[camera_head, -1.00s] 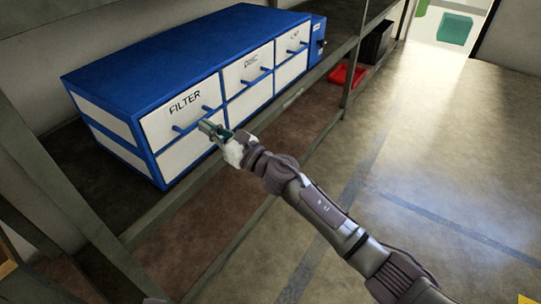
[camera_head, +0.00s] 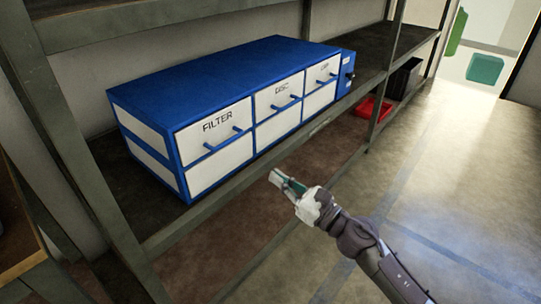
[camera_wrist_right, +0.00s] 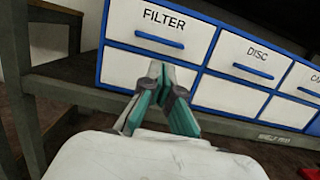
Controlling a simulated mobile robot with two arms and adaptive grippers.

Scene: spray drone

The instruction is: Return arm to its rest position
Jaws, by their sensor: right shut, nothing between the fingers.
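My right gripper (camera_head: 281,181) is shut and empty in front of the shelf, apart from the drawers. It also shows in the right wrist view (camera_wrist_right: 160,78), below the FILTER drawer in the picture. My right arm comes in from the lower right of the head view. The blue cabinet (camera_head: 220,85) stands on the shelf with white drawers labelled FILTER (camera_head: 216,138) and DISC (camera_head: 280,100), and a third one whose label is hard to read. All the drawers look closed. My left gripper is not in view.
A metal shelf frame (camera_head: 75,145) has an upright at the left and a front edge below the cabinet. A red tray (camera_head: 372,110) and a black bin (camera_head: 405,78) sit farther right. The floor (camera_head: 440,180) at the right is clear.

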